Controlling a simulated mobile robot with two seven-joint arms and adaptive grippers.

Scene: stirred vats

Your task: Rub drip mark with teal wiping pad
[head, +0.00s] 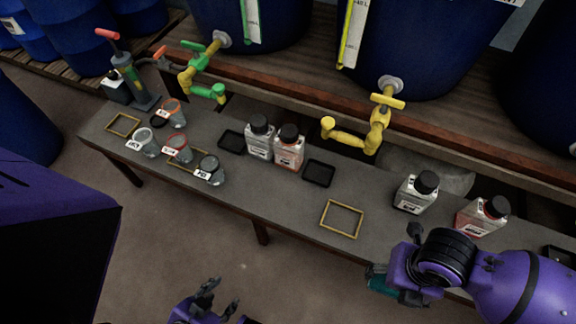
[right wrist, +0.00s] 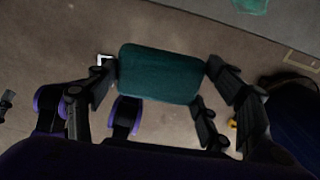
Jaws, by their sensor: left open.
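The teal wiping pad (right wrist: 160,74) sits between the fingers of my right gripper (right wrist: 162,84), which is shut on its sides. In the head view a strip of the pad (head: 384,284) shows beside the right gripper (head: 405,266), at the front edge of the bench. My left gripper (head: 217,300) is open and empty, low in the head view, in front of the bench and over the floor. I cannot make out a sure drip mark. A dull green patch (right wrist: 251,5) shows at the top edge of the right wrist view; I cannot tell what it is.
The grey bench (head: 270,203) carries bottles, cups, black trays and yellow frames. An empty yellow frame (head: 342,218) lies near its front edge. A yellow tap (head: 376,130) and a green tap (head: 190,78) jut over it from blue vats. The floor (head: 190,240) before the bench is clear.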

